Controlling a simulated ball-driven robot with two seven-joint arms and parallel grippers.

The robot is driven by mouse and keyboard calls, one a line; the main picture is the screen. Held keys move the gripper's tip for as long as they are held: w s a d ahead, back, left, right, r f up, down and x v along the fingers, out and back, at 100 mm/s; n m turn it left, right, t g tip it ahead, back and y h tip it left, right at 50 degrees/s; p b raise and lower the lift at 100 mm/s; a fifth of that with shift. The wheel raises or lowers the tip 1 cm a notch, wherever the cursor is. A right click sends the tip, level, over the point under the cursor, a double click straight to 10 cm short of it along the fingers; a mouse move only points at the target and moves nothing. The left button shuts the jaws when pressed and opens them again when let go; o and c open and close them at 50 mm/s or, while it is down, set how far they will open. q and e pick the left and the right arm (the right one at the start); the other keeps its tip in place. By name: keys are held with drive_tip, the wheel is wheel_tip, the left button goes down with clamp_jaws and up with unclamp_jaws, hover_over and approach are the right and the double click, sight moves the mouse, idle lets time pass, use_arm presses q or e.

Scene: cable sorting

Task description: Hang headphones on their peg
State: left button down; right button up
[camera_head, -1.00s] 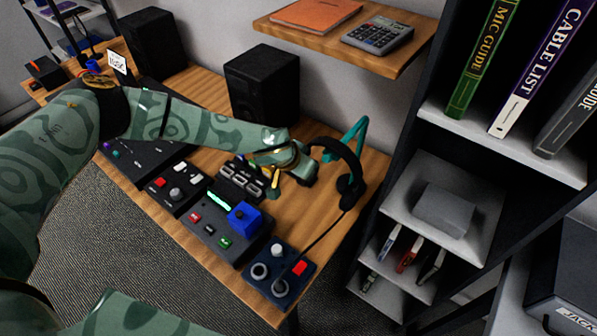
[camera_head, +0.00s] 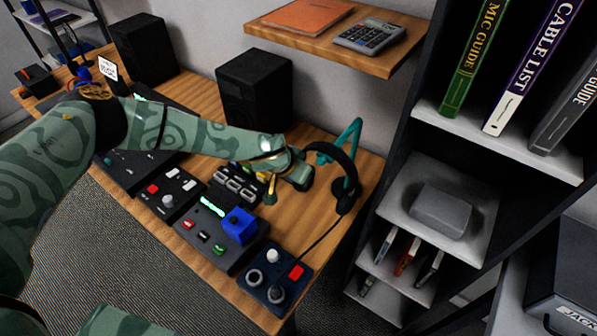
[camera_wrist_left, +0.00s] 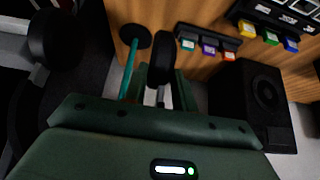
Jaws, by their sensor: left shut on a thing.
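The black headphones (camera_head: 345,163) are at the right end of the desk, beside and partly overlapping the teal stand with its peg (camera_head: 353,131). Their cable runs down to the dark knob box. My left gripper (camera_head: 306,174) is at the headband, shut on the headphones; the fingertips are partly hidden in the head view. In the left wrist view, a dark part of the headphones (camera_wrist_left: 160,58) shows between the fingers, close beside the teal post (camera_wrist_left: 129,72). I cannot tell whether the headband touches the peg. My right gripper is not in view.
A dark box with knobs (camera_head: 272,277) sits at the desk's front right edge. A black speaker (camera_head: 254,88) stands behind my left arm. A wooden wall shelf (camera_head: 400,62) hangs above. A dark shelf unit (camera_head: 392,190) stands close to the right of the stand.

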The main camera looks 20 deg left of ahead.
use_arm(q)
drive_tip(key=c, duration=1.1)
unclamp_jaws()
drive_tip(key=shift+f, duration=0.1)
drive_tip(key=shift+o, duration=0.2)
